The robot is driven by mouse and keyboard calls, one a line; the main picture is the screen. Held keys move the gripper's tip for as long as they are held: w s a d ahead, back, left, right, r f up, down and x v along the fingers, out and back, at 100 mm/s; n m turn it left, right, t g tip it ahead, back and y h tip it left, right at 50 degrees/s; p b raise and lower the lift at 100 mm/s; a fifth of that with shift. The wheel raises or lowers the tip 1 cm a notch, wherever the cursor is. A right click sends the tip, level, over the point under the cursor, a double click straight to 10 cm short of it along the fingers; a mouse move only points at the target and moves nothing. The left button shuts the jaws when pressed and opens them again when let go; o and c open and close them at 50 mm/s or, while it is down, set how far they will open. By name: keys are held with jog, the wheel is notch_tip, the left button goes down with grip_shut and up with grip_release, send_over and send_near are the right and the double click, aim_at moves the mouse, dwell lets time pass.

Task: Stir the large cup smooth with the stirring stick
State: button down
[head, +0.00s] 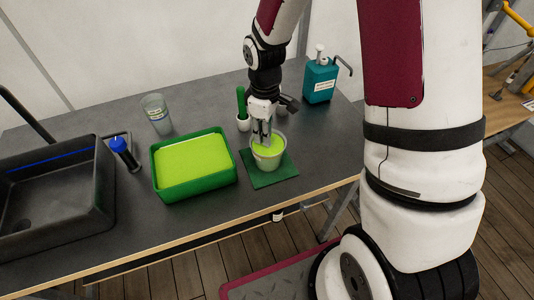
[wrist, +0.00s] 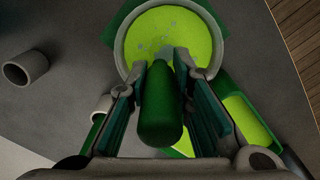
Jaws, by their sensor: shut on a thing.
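The large cup (head: 267,163) stands upright on a green mat (head: 288,178) near the table's front edge, filled with lime-green stuff. In the wrist view the cup (wrist: 122,48) is at the top, with a few grey flecks on the lime surface. My gripper (head: 265,130) is right above the cup, pointing down. It is shut on the stirring stick, whose thick dark green handle (wrist: 160,110) shows between the fingers in the wrist view. The stick's lower end is over or in the cup; its tip is hidden, so I cannot tell how deep it goes.
A green tub (head: 195,186) of lime stuff stands left of the cup. Behind are a clear cup (head: 157,114), a green-handled item in a small pot (head: 243,124) and a teal dispenser (head: 320,82). A blue-capped bottle (head: 123,152) and a dark sink (head: 45,190) are left.

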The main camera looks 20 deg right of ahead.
jog(key=shift+s+d+p, duration=0.5)
jog(key=shift+d+p, duration=0.2)
jog(key=shift+d, duration=0.2)
jog(key=shift+w+a, duration=0.4)
jog(key=shift+w, duration=0.2)
jog(key=shift+s, duration=0.1)
jog(key=shift+a, duration=0.1)
